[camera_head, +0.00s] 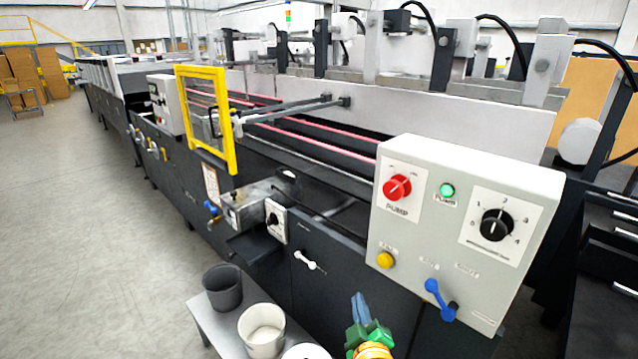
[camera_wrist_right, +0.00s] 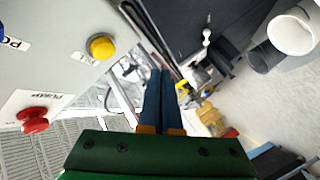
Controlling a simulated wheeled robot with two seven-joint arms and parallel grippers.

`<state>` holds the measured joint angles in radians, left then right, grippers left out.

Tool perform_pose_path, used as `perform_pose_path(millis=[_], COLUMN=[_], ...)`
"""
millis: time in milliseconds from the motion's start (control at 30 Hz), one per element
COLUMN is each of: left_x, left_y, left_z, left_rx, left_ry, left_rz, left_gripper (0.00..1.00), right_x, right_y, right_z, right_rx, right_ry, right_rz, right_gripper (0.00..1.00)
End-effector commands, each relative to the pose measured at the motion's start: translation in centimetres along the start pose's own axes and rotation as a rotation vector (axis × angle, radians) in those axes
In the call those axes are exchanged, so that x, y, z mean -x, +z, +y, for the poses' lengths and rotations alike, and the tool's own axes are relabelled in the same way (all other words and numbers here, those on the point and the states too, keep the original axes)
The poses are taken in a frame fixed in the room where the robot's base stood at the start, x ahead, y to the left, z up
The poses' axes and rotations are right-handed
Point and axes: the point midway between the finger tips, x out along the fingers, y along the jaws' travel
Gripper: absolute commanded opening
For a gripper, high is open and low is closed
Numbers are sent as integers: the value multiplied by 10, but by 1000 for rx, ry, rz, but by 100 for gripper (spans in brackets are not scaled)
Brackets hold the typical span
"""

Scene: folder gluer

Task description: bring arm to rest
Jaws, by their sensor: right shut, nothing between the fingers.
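My right gripper (camera_head: 360,302) shows at the bottom of the head view, with blue fingers and a green body. It is in front of the machine, left of and below the control box (camera_head: 468,225), apart from it. In the right wrist view its two blue fingers (camera_wrist_right: 159,85) lie together, shut and empty. The control box has a red pump knob (camera_head: 397,187), a green lamp (camera_head: 447,190), a black dial (camera_head: 496,225), a yellow button (camera_head: 386,260) and a blue lever (camera_head: 440,299). My left gripper is not in view.
A dark bucket (camera_head: 222,288) and a white bucket (camera_head: 262,331) stand on a low grey bench (camera_head: 197,307) beside the machine. A yellow-framed guard (camera_head: 230,140) stands upright on the machine. The floor (camera_head: 75,220) at left is clear.

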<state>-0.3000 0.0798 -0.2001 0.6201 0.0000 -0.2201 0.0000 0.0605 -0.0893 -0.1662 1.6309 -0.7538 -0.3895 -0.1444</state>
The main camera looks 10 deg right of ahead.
Motion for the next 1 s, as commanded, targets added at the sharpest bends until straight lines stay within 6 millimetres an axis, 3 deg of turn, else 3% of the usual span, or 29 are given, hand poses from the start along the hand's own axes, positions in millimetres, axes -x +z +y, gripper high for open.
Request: perform_pose_path(millis=[67,100,167,267,300,400,500,600,700,1000], left_x=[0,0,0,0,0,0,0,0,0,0], left_y=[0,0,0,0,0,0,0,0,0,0], left_z=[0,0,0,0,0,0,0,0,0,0], left_rx=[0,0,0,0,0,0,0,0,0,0], left_ry=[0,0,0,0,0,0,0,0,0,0], left_rz=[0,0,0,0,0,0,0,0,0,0], left_gripper=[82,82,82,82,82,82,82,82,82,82], right_x=[8,18,42,96,123,199,270,321,347,351], right_y=[45,74,117,188,215,277,321,348,359,361], right_z=[-54,-85,-129,-190,-210,-246,-263,-268,-269,-269], right_rx=[-37,-68,-119,-209,-244,-328,-394,-434,-453,-457], right_ry=[-138,-219,-332,-489,-541,-640,-691,-708,-711,-711], right_rz=[-88,-147,-246,-431,-510,-721,-909,-1040,-1107,-1118], right_gripper=[0,0,0,0,0,0,0,0,0,0])
